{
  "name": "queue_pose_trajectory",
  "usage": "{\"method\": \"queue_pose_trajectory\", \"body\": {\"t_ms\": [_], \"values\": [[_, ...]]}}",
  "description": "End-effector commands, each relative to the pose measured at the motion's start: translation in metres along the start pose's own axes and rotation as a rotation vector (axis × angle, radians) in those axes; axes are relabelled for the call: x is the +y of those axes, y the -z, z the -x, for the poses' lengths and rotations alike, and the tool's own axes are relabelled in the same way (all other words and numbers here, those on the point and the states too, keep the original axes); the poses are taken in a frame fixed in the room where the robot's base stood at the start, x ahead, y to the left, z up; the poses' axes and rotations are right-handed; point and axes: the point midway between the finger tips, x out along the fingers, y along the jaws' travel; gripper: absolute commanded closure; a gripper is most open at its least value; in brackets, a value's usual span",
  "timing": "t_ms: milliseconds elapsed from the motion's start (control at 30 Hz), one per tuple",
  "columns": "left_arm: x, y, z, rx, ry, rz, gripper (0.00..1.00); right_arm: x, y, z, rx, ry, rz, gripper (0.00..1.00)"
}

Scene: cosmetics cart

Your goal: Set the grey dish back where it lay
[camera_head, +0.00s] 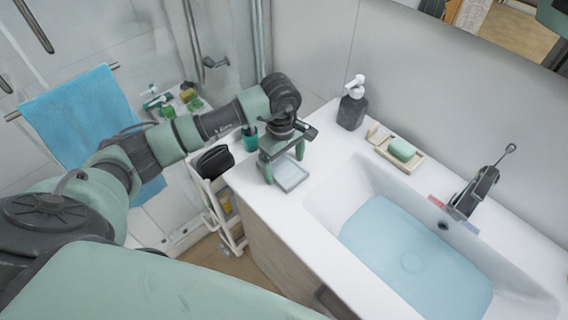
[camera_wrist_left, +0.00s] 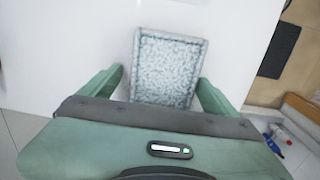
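The grey dish (camera_head: 291,176) is a small rectangular tray on the white countertop, near its left end. In the left wrist view the dish (camera_wrist_left: 168,65) has a speckled inside and looks empty. My left gripper (camera_head: 284,163) points down over the dish. In the left wrist view its fingers (camera_wrist_left: 160,76) are spread, one on each side of the dish. A gap shows at the left finger; the right finger is close to the dish's edge, and I cannot tell if it touches.
A dark soap dispenser (camera_head: 352,108) and a tray with green soap (camera_head: 402,149) stand at the back. The sink basin (camera_head: 413,262) with water and a tap (camera_head: 474,194) lies right of the dish. A small shelf cart (camera_head: 227,207) stands left of the counter.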

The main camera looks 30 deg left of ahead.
Motion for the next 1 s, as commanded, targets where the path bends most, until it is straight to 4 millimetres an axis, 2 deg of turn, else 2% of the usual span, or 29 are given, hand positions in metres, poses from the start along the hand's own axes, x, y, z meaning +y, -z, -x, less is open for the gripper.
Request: {"method": "queue_pose_trajectory", "body": {"t_ms": [33, 400, 600, 633, 1000], "values": [[-0.005, -0.001, -0.007, -0.002, 0.018, 0.0, 0.01, 0.0, 0.0, -0.001, 0.0, 0.0, 0.0, 0.29], [-0.007, -0.002, -0.009, -0.003, 0.025, 0.0, 0.01, 0.0, 0.0, -0.001, 0.0, 0.0, -0.001, 0.29], [-0.007, -0.002, 0.001, -0.003, 0.025, 0.0, 0.01, 0.0, 0.001, 0.008, 0.0, 0.0, -0.001, 0.29], [-0.006, -0.001, 0.003, -0.002, 0.02, -0.001, 0.01, 0.0, 0.001, 0.002, 0.001, 0.0, 0.0, 0.29], [-0.001, 0.0, 0.086, 0.001, 0.008, 0.0, 0.01, -0.003, -0.001, -0.026, 0.002, 0.003, -0.001, 0.29]]}}
